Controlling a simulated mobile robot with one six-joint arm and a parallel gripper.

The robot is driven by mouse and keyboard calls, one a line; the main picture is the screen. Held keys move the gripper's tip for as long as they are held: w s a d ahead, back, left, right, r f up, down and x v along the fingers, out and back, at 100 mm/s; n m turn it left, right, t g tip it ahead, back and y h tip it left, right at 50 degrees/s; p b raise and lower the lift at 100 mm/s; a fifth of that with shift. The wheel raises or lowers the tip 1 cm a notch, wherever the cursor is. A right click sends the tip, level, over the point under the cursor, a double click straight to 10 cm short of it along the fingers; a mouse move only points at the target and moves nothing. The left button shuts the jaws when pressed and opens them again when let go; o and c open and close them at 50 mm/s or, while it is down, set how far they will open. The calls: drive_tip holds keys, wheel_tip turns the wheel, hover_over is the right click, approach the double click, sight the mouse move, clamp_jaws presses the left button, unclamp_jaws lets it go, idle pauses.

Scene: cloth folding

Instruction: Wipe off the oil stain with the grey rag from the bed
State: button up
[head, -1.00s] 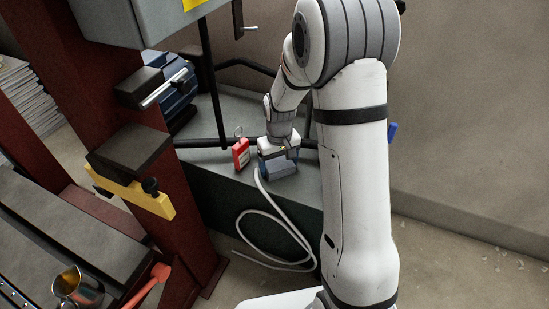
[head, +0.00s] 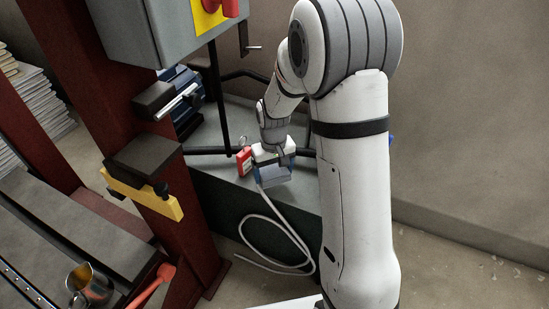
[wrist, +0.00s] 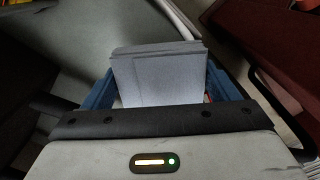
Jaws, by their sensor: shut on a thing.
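My gripper (head: 274,178) is over the grey-topped base of the machine, at the middle of the head view. In the wrist view its blue fingers (wrist: 160,92) stand on both sides of the grey rag (wrist: 158,72), which looks like a flat folded stack, and they are shut on it. In the head view the rag is hard to tell apart from the fingers. The machine's bed (head: 95,232) seems to be the long grey surface at the lower left, apart from my gripper. I cannot make out an oil stain.
A red lock-like item (head: 244,160) is close left of my gripper. A pale hose (head: 262,243) hangs in a loop below. A dark red column (head: 150,130) with a yellow bracket (head: 150,195) stands between gripper and bed. A metal mug (head: 92,284) and a red-handled tool (head: 150,285) are by the bed.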

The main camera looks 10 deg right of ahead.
drive_tip(key=shift+r+p, duration=0.95)
drive_tip(key=shift+r, duration=0.65)
